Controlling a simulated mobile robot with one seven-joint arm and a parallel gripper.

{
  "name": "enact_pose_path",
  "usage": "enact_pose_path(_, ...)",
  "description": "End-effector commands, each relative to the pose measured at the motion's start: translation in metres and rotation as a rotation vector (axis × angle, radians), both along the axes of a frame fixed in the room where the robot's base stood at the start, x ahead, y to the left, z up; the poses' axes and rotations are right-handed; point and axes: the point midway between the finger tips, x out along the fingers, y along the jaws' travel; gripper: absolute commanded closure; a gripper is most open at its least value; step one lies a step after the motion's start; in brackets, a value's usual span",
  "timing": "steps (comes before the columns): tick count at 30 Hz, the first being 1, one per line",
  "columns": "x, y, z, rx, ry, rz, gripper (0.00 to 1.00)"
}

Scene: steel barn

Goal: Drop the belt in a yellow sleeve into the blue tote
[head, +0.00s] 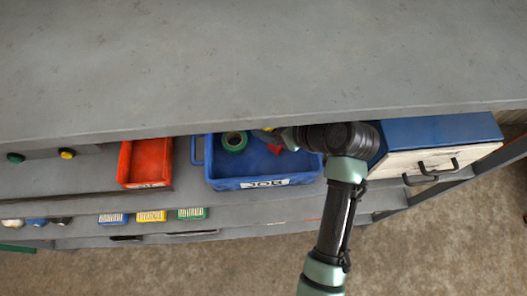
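The blue tote (222,184), with a white label on its front wall, stands on a shelf under the large grey top. A green ring-shaped roll (234,141) and a red piece (275,149) show inside or just above it. My arm comes in from the lower right, and my gripper (277,133) is over the tote's back right part, partly hidden by the shelf edge and my wrist. A small yellow patch (267,129) shows at its tip; I cannot tell whether it is the belt's sleeve or whether the fingers hold it.
A red-orange bin (146,162) stands left of the tote, with bare shelf between. A blue-topped drawer unit (440,130) stands at the right. Small blue, yellow (151,216) and green pieces lie on the lower shelf. The grey top (250,60) overhangs the tote's back.

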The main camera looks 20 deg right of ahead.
Motion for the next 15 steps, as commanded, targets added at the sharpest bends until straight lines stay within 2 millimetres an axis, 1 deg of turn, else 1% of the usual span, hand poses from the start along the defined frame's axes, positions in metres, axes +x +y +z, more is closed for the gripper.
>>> enact_pose_path(1, 0.000, 0.001, -0.010, 0.002, 0.002, 0.001, 0.78)
enact_pose_path(9, 0.000, 0.002, -0.044, 0.003, 0.003, 0.002, 0.78)
enact_pose_path(12, -0.001, 0.002, -0.050, 0.003, 0.003, 0.001, 0.78)
enact_pose_path(15, 0.000, 0.003, -0.052, 0.003, 0.003, 0.003, 0.78)
